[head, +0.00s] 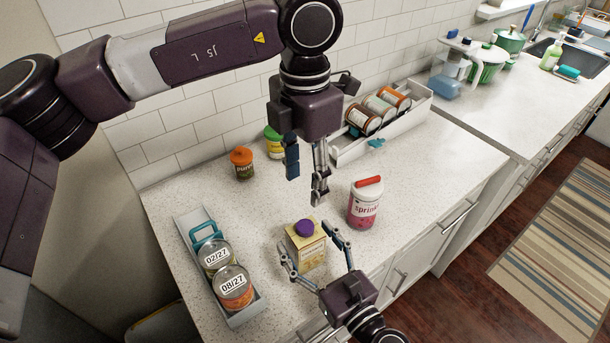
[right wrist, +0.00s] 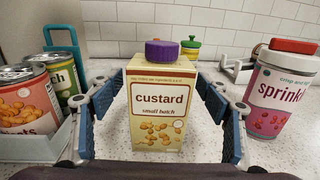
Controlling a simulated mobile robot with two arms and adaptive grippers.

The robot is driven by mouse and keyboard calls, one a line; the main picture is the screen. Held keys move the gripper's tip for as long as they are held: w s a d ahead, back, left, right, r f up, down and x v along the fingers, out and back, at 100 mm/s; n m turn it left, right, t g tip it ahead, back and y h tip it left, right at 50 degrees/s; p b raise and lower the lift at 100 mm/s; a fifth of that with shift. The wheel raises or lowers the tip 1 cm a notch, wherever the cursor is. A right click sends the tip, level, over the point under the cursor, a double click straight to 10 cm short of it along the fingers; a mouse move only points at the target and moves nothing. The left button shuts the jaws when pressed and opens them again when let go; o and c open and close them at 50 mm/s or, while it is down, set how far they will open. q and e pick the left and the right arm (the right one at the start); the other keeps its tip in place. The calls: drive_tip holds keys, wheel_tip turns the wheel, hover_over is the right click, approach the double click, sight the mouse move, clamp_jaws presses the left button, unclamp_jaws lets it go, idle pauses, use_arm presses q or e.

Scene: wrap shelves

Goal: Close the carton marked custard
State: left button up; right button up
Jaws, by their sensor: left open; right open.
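The custard carton (head: 309,254) is yellow and stands upright on the white counter; its label reads "custard" in the right wrist view (right wrist: 158,112). A purple cap (head: 305,227) sits at its top, and it also shows in the right wrist view (right wrist: 162,52); I cannot tell how tightly it is seated. My right gripper (head: 305,238) is open, with one finger on each side of the carton; a gap shows beside it in the right wrist view. My left gripper (head: 306,182) is open and empty, pointing down above and behind the carton.
A sprinkles jar (head: 363,208) with a red lid stands close right of the carton. A grey tray (head: 246,314) with two cans is at left. An orange-lidded jar (head: 243,168) and a green-lidded jar (head: 274,146) stand behind. A white rack (head: 408,119) holds several jars.

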drive_tip(key=v, duration=1.1)
drive_tip(key=shift+s, duration=0.1)
